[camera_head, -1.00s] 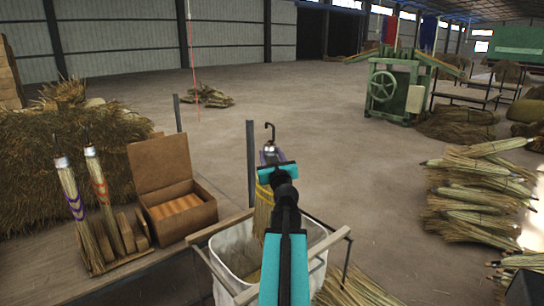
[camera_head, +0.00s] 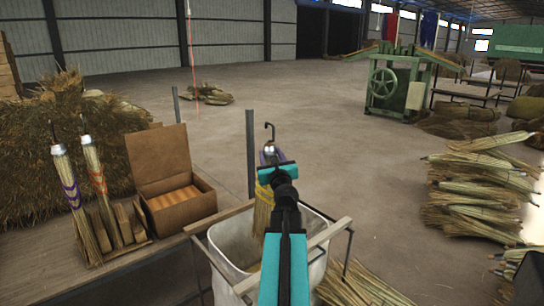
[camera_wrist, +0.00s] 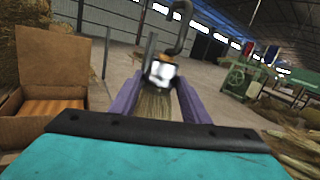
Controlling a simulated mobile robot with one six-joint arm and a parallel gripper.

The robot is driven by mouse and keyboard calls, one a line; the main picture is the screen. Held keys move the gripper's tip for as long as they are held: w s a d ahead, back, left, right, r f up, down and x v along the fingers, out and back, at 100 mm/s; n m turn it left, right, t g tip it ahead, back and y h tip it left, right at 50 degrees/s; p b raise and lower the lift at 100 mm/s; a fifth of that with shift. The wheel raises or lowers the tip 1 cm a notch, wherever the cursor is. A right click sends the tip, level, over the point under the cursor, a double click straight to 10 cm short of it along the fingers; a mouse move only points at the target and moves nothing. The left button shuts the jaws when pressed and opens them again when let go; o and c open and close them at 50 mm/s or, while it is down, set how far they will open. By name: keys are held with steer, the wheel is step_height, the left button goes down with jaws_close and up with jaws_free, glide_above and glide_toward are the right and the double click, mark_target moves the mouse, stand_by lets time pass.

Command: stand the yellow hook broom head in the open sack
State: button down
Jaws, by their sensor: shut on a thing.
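The yellow hook broom head (camera_head: 263,212) hangs upright in my gripper (camera_head: 271,160). It has a yellow band, pale straw and a metal collar with a dark hook on top. In the wrist view the purple fingers of my gripper (camera_wrist: 157,98) close on both sides of the straw, just below the metal collar (camera_wrist: 162,72). The open white sack (camera_head: 318,268) hangs in a wooden frame at the bottom centre. The straw overlaps the sack's mouth in the head view. My arm hides part of the sack, and I cannot tell how deep the straw tips reach.
An open brown box (camera_head: 183,208) and a wooden rack (camera_head: 125,246) with two broom heads stand left of the sack. A dark post (camera_head: 250,150) rises behind it. Straw bundles (camera_head: 480,190) lie at right. A green machine (camera_head: 402,85) stands far back.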

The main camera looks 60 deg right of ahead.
mark_target(271, 209)
steer(key=shift+f+b, duration=11)
steer(key=shift+f, duration=0.8)
steer(key=c, duration=0.9)
jaws_free()
steer(key=shift+s+a, duration=0.1)
steer(key=shift+a, duration=0.05)
